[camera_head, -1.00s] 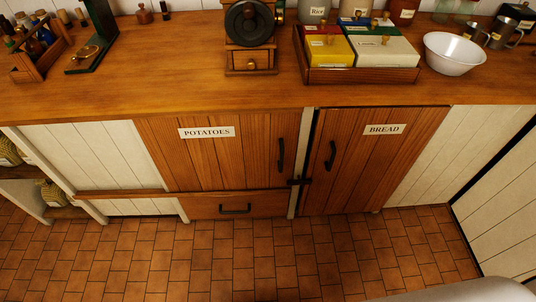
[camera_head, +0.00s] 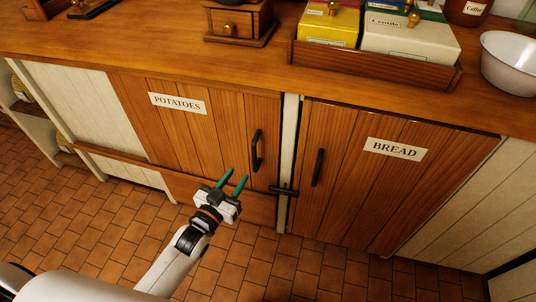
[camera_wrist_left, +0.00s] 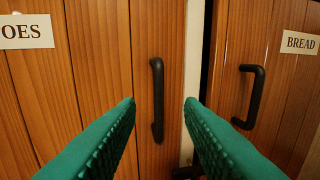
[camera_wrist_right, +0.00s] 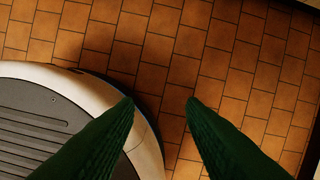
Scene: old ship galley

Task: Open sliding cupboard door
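The wooden cupboard door labelled POTATOES (camera_head: 200,125) stands shut under the counter, with a black upright handle (camera_head: 257,150) near its right edge. The BREAD door (camera_head: 370,180) is to its right, with its own black handle (camera_head: 320,168). A black latch (camera_head: 283,190) sits low between the doors. My left gripper (camera_head: 232,183) is open and empty in front of the POTATOES door, left of and below its handle. In the left wrist view the POTATOES handle (camera_wrist_left: 157,100) shows between the green fingertips, ahead of them. My right gripper (camera_wrist_right: 160,102) is open and empty above the floor.
The wooden counter (camera_head: 150,45) overhangs the doors, bearing a grinder (camera_head: 238,22), a wooden box tray (camera_head: 375,66) and a white bowl (camera_head: 512,62). The tiled floor (camera_head: 50,215) is clear.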

